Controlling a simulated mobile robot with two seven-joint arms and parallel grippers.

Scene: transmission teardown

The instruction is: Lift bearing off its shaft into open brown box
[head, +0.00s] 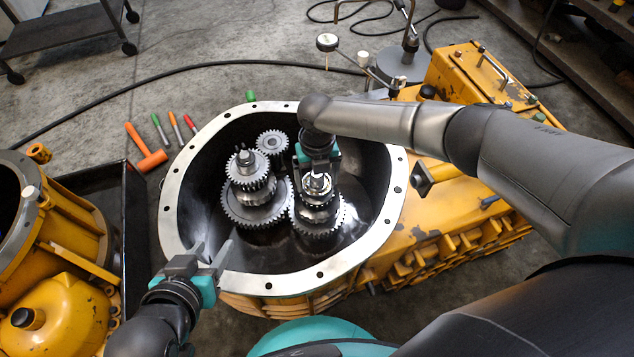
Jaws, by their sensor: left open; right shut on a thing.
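The bearing (316,185) is a shiny ring at the top of the right gear shaft inside the open, round transmission housing (172,212). My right gripper (316,172) points down over that shaft and is shut on the bearing. The fingers partly cover it, so I cannot tell whether it has risen on the shaft. Gears (318,222) sit below it on the same shaft. My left gripper (212,252) is open and empty at the housing's lower left rim. I see no open brown box in this view.
A second gear stack (248,185) and a small gear (272,142) stand left of the held shaft. An orange hammer (148,150) and several coloured tools lie on the floor. A black tray (136,225) and yellow casing (60,230) stand left.

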